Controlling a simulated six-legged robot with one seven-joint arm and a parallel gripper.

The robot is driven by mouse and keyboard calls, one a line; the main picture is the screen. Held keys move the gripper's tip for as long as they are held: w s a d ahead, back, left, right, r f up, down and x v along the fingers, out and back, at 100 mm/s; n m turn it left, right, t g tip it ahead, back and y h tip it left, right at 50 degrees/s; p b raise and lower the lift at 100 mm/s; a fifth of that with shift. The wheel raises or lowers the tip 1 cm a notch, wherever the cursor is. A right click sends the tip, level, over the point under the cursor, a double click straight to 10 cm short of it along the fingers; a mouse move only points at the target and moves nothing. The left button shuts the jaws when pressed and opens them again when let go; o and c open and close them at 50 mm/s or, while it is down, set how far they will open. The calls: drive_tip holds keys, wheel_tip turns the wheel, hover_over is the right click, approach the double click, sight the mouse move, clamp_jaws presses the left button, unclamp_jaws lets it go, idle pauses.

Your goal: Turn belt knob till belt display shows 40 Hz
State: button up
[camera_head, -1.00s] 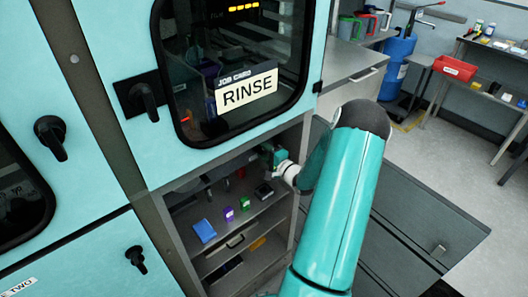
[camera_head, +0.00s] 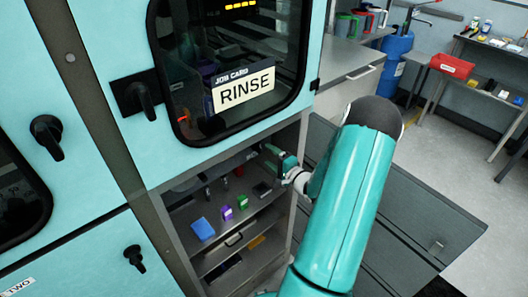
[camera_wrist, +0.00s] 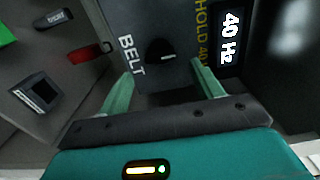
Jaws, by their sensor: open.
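In the wrist view, the black belt knob (camera_wrist: 160,51) sits on a grey panel beside the white BELT label (camera_wrist: 131,55). A light mark on the knob points right. The belt display (camera_wrist: 229,35) reads 40 Hz, and yellow lettering beside it reads HOLD 40. My gripper (camera_wrist: 161,70) is open, its two green fingers spread to either side and short of the knob, with nothing between them. In the head view my gripper (camera_head: 274,156) is inside the open lower bay, at its upper right; the knob cannot be made out there.
In the wrist view, a red-handled part (camera_wrist: 88,54) and a black device (camera_wrist: 38,94) are at left.

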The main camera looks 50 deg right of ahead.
drive_tip(key=s+a, duration=0.1)
drive_tip(key=s, duration=0.7)
drive_tip(key=shift+s, duration=0.2)
